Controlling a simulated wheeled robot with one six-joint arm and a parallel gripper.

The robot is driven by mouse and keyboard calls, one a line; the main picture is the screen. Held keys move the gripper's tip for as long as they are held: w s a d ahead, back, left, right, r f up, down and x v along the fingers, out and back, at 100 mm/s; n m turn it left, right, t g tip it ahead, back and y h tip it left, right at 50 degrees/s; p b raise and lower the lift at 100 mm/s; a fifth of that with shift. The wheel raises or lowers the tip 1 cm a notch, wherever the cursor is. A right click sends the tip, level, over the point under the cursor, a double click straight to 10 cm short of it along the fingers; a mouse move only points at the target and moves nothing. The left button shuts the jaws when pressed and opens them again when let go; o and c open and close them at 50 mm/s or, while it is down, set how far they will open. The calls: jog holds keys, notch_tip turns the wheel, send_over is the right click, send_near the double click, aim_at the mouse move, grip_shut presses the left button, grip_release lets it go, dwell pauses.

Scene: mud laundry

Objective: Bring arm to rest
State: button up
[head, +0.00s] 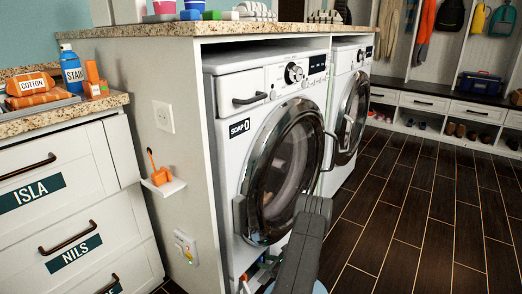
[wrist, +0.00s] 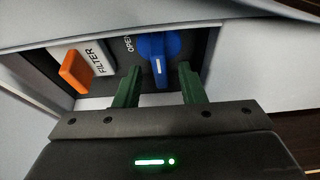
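My gripper (wrist: 158,70) shows in the wrist view with its two green fingers apart, open and with nothing clamped between them. A blue knob (wrist: 158,45) with a white mark sits just beyond and partly between the fingertips; I cannot tell whether they touch it. The word OPEN stands at its left. An orange tab (wrist: 76,72) lies left of the FILTER label (wrist: 95,58) in the same recess. In the head view my dark arm reaches down in front of the near washer (head: 230,150), low down; the gripper itself cannot be made out there.
The near washer's round door (head: 285,170) is close to my arm. A second washer (head: 350,105) stands beyond it. A drawer cabinet (head: 65,200) with a counter is at the left. The dark tiled floor (head: 420,210) at the right is clear.

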jog(key=shift+b+x, duration=0.3)
jog(key=shift+x, duration=0.85)
jog(key=shift+w+a+f, duration=0.1)
jog(key=shift+a, duration=0.1)
jog(key=shift+n+t, duration=0.4)
jog(key=shift+n, duration=0.1)
jog(key=shift+n+t+h, duration=0.7)
jog(key=shift+n+t, duration=0.4)
jog(key=shift+n, duration=0.7)
